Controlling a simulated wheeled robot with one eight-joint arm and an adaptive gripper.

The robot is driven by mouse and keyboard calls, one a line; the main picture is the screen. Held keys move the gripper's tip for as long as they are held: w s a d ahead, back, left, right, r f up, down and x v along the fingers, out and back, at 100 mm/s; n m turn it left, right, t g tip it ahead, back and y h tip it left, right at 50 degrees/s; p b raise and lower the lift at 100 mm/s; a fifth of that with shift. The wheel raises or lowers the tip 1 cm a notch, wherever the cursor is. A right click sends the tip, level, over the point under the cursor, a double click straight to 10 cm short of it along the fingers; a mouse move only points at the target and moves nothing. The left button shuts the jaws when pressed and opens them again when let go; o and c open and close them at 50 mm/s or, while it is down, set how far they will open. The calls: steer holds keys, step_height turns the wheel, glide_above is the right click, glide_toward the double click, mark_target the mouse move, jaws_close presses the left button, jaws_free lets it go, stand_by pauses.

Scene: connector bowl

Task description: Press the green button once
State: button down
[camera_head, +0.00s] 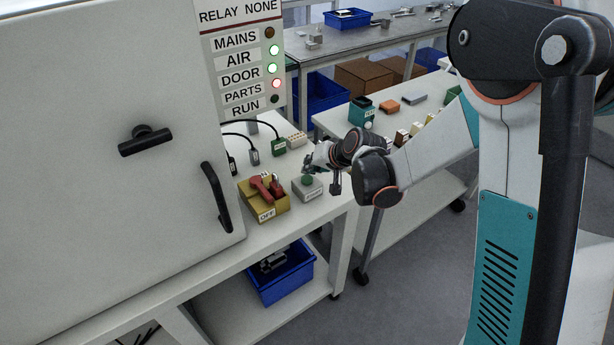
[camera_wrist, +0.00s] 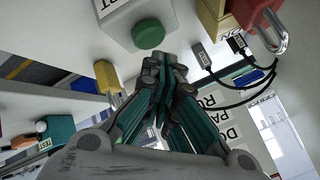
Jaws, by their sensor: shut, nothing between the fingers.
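The green button (camera_head: 308,181) sits on top of a small light grey box (camera_head: 312,191) near the bench's front edge. My gripper (camera_head: 313,168) is just above the button in the head view and partly overlaps it. In the wrist view the green button (camera_wrist: 149,36) is a round cap on the grey box (camera_wrist: 118,22). My shut, empty gripper (camera_wrist: 165,62) has its fingertips close beside the cap in that view. I cannot tell whether they touch it.
A yellow block with a red switch handle and "OFF" label (camera_head: 264,213) stands left of the button box. A white cabinet (camera_head: 80,100) fills the left. The status panel (camera_head: 240,75) shows AIR and DOOR green, PARTS red. Cables and connectors (camera_head: 254,157) lie behind.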

mark_target(310, 177)
stand_by(0.3)
steer(key=shift+r+p, duration=1.6)
steer(key=shift+r, duration=0.9)
